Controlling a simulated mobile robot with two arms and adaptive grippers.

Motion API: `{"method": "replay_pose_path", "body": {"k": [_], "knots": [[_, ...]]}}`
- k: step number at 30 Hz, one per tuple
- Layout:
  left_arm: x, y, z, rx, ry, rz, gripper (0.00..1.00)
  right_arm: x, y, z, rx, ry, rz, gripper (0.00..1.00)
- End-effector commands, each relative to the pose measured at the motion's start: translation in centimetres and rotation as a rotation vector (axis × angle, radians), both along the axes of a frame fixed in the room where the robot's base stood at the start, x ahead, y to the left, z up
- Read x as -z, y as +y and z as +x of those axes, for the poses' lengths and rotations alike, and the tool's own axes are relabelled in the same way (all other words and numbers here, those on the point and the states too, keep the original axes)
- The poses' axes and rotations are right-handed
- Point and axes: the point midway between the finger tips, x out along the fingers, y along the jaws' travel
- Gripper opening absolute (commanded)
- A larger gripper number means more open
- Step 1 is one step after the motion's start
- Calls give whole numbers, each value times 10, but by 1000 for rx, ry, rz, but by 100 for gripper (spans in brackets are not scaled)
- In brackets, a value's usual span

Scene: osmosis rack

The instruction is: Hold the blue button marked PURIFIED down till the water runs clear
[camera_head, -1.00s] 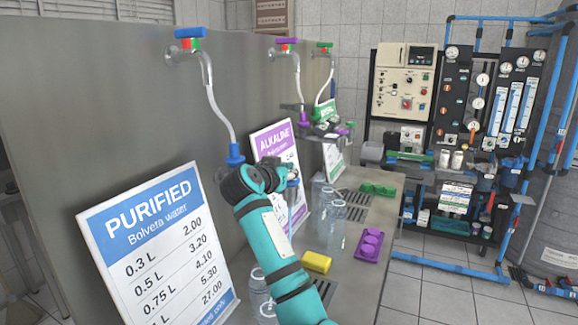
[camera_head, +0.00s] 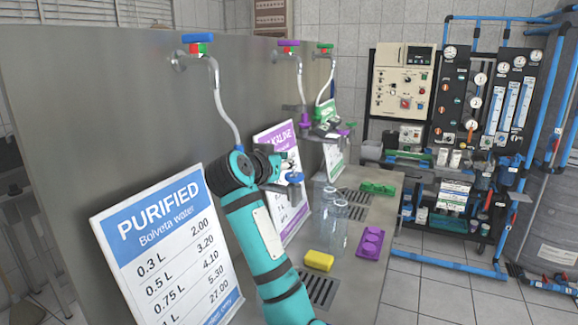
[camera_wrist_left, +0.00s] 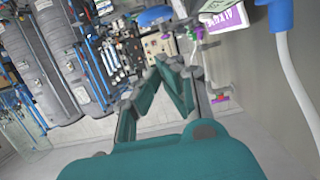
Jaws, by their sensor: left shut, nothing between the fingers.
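The white-and-blue PURIFIED sign (camera_head: 165,245) leans against the grey panel at the left. Above it is a tap with a blue handle (camera_head: 198,38), and its clear hose runs down behind my left wrist. A blue hose end (camera_wrist_left: 281,14) shows at the top right of the left wrist view. My left gripper (camera_head: 292,168) is in front of the panel, shut and empty; its fingers also show in the left wrist view (camera_wrist_left: 180,70). A small blue part (camera_head: 294,177) shows beside the fingers; I cannot tell what it is. No button marked PURIFIED is readable. My right gripper is out of view.
Clear bottles (camera_head: 338,228), a yellow sponge (camera_head: 318,260), a purple tray (camera_head: 370,243) and a green tray (camera_head: 377,188) are on the grey counter. The ALKALINE sign (camera_head: 287,205) stands behind my gripper. Piped equipment (camera_head: 490,110) fills the right; the floor before it is clear.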

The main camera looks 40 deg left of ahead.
Motion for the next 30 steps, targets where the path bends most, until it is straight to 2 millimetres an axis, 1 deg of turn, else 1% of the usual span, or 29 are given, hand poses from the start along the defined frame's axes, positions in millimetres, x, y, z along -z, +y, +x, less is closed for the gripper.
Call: {"method": "replay_pose_path", "body": {"k": [1, 3, 6, 9, 18, 30], "knots": [[0, -2, -9, -4, -2, 3, 0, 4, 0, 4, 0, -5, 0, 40], [-3, -4, -18, -3, -2, 1, 0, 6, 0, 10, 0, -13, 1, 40], [-6, -8, -26, -2, -1, 2, 0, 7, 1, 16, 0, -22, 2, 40], [-8, -9, -30, -2, -1, 1, 0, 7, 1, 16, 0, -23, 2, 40], [-8, -10, -31, -1, -1, 0, 0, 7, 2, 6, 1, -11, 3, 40], [-8, -10, -31, 0, -1, -1, 0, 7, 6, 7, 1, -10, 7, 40]]}}
